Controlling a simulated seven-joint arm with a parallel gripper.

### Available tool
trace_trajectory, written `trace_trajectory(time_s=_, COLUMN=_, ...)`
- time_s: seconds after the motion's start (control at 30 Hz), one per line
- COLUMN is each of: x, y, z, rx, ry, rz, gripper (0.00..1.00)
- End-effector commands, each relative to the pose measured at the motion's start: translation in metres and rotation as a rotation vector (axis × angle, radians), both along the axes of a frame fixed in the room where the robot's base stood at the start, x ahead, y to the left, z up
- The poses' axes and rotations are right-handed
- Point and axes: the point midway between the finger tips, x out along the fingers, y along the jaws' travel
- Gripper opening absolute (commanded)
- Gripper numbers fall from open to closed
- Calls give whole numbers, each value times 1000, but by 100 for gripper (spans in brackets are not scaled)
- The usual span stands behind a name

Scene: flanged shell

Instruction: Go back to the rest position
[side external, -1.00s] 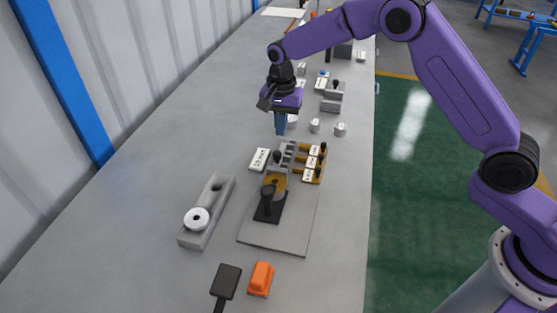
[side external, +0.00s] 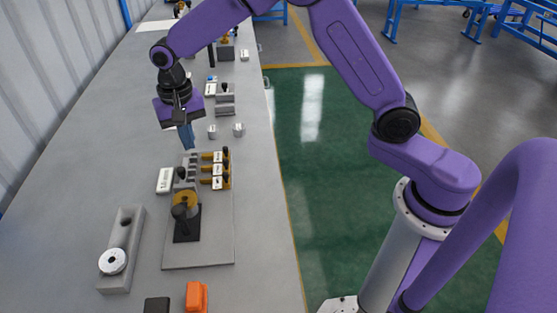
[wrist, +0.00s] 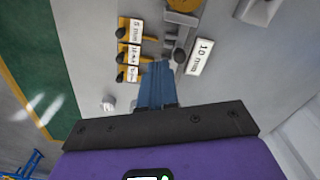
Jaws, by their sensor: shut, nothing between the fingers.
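My gripper (side external: 188,142) is shut and empty. Its blue fingers point down and hang above the table, behind the fixture plate in the side view. In the wrist view the shut fingers (wrist: 157,75) reach toward the fixture. The fixture plate (side external: 205,253) carries a brass-coloured round part (side external: 185,199) with a black clamp, and several labelled yellow-brown blocks (side external: 218,170). A white label reading 10 mm (wrist: 199,57) lies beside the fixture.
A grey tray (side external: 124,235) with a white ring (side external: 112,261) lies to the left. An orange block (side external: 196,297) and a black block (side external: 157,305) are at the front. Small grey parts (side external: 238,129) and a grey stand (side external: 225,107) are behind. The left of the table is clear.

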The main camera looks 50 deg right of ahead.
Motion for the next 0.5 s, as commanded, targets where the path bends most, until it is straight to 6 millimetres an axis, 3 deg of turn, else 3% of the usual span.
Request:
trace_trajectory(time_s=0.27, x=-95, y=-13, z=38, rx=4, ry=-10, rz=414, gripper=0)
trace_trajectory(time_s=0.5, x=-179, y=-43, z=55, rx=5, ry=-16, rz=769, gripper=0)
